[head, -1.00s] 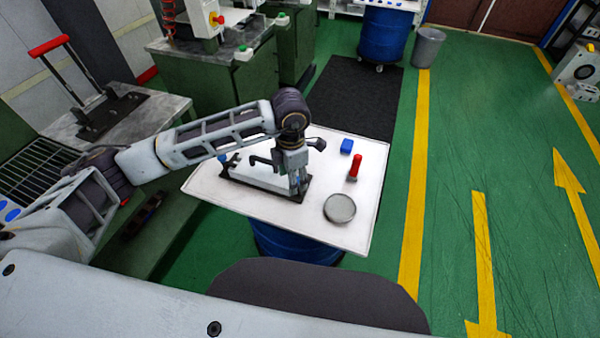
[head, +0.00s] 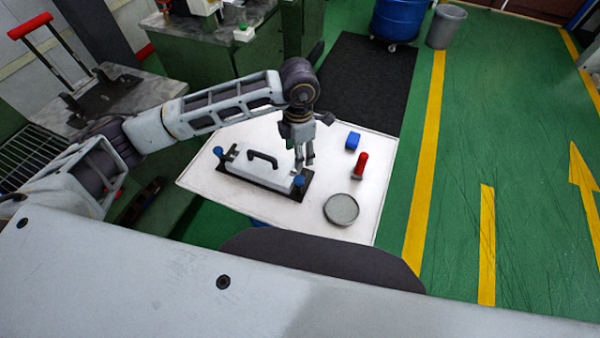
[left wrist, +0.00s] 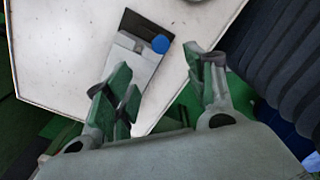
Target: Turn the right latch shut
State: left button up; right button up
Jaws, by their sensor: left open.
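The pale grey mould (head: 255,168) lies on a black base plate (head: 290,193) on the white table, with a black handle on top. The right latch (head: 298,181), with a blue knob, stands at its right end. The left latch (head: 218,152), also blue-knobbed, is at its left end. My left gripper (head: 305,163) points down just behind and above the right latch, apart from it, open and empty. In the left wrist view its green-padded fingers (left wrist: 160,68) are spread, with a blue knob (left wrist: 160,44) beyond them at one end of the mould (left wrist: 136,60). My right gripper is not in view.
Green machines stand behind.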

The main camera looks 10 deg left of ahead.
aim_at(299, 179)
pick_arm(q)
notch_tip(299, 179, down, 14)
jog(key=shift+r+p, duration=0.1)
jog(key=shift+p, duration=0.9)
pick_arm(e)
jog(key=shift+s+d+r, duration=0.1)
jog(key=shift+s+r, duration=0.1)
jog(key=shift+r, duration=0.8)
pick_arm(q)
jog(key=shift+c, duration=0.3)
jog(key=c, duration=1)
